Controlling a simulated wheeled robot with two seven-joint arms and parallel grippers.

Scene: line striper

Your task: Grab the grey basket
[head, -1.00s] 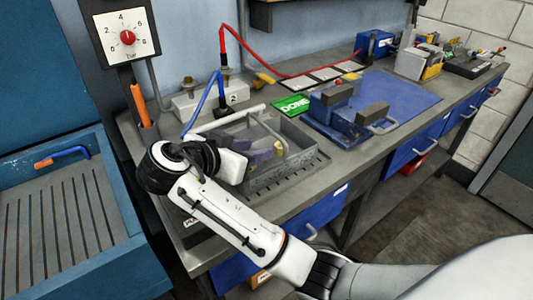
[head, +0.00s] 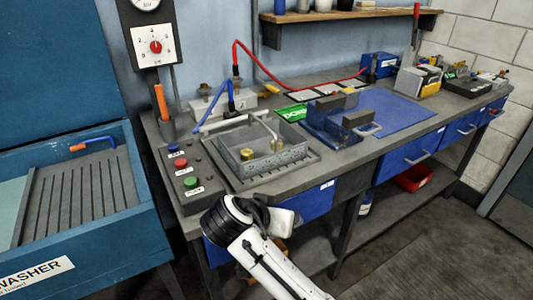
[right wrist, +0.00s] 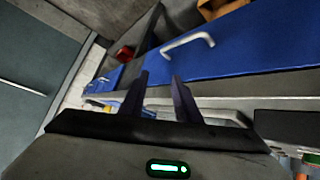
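The grey basket (head: 291,155) is an open metal box with a thin handle arched over it. It sits in a slotted tray area on the bench, with brass-coloured pieces (head: 248,154) in it. My right gripper (right wrist: 160,95) is open and empty in the right wrist view, its two dark fingers apart in front of a blue drawer. In the head view my right arm (head: 255,245) is in front of and below the bench edge, apart from the basket; its fingers are hard to make out there. My left gripper is not in view.
A button box (head: 188,175) stands left of the basket, and a blue vise-like fixture (head: 335,122) stands to its right. A pipe and blue hose (head: 215,100) are behind it. A blue washer (head: 75,215) is at left. Drawer handles (head: 403,160) jut from the bench front.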

